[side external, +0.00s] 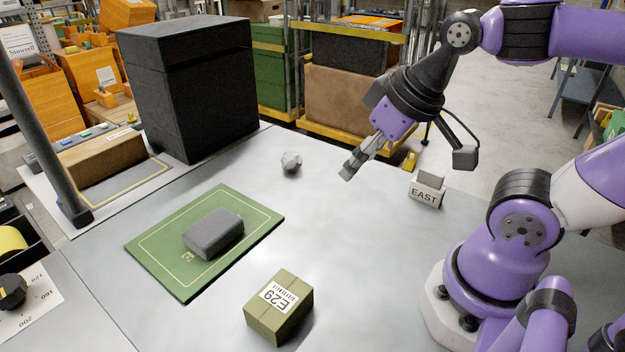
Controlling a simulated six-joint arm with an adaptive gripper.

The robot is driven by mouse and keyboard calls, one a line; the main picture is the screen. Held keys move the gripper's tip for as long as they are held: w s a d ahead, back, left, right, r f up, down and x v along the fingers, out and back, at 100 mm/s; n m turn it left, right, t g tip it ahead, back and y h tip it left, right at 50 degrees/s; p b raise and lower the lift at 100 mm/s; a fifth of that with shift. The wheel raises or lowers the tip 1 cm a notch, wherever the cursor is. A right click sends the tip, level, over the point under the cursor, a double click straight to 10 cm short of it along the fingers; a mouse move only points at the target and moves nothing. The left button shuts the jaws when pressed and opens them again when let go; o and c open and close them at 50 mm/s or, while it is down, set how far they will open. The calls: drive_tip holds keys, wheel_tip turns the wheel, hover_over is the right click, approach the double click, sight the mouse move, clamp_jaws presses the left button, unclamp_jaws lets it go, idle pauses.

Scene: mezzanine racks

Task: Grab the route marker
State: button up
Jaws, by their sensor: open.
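A small light block lettered EAST (426,193), the likely route marker, stands upright on the grey table, close to my arm's base. It has a raised grey-brown part at its back. My gripper (349,170) is above the table, to the left of the EAST block and apart from it. Its fingers point down and left with nothing held. They are seen nearly edge-on, so the gap between them is hard to see.
A grey faceted lump (291,162) sits left of my gripper. A dark grey block (213,234) lies on a green mat (146,255). A tall black box (188,85) is at the back left. The middle table is clear.

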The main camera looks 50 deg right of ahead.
drive_tip(key=d+f+g+h, duration=0.1)
drive_tip(key=d+g, duration=0.1)
drive_tip(key=d, duration=0.6)
drive_tip(key=g+y, duration=0.1)
drive_tip(key=g, duration=0.3)
hover_over(432, 171)
drive_tip(key=shift+m, duration=0.3)
drive_tip(key=f, duration=0.4)
drive_tip(key=shift+w+a, duration=0.15)
drive_tip(key=shift+a, duration=0.2)
wheel_tip(432, 171, down, 5)
drive_tip(key=shift+d+r, duration=0.15)
drive_tip(key=f, duration=0.5)
drive_tip(key=shift+s+d+f, duration=0.1)
drive_tip(key=shift+s+f, duration=0.1)
drive_tip(key=shift+f, duration=0.15)
clamp_jaws()
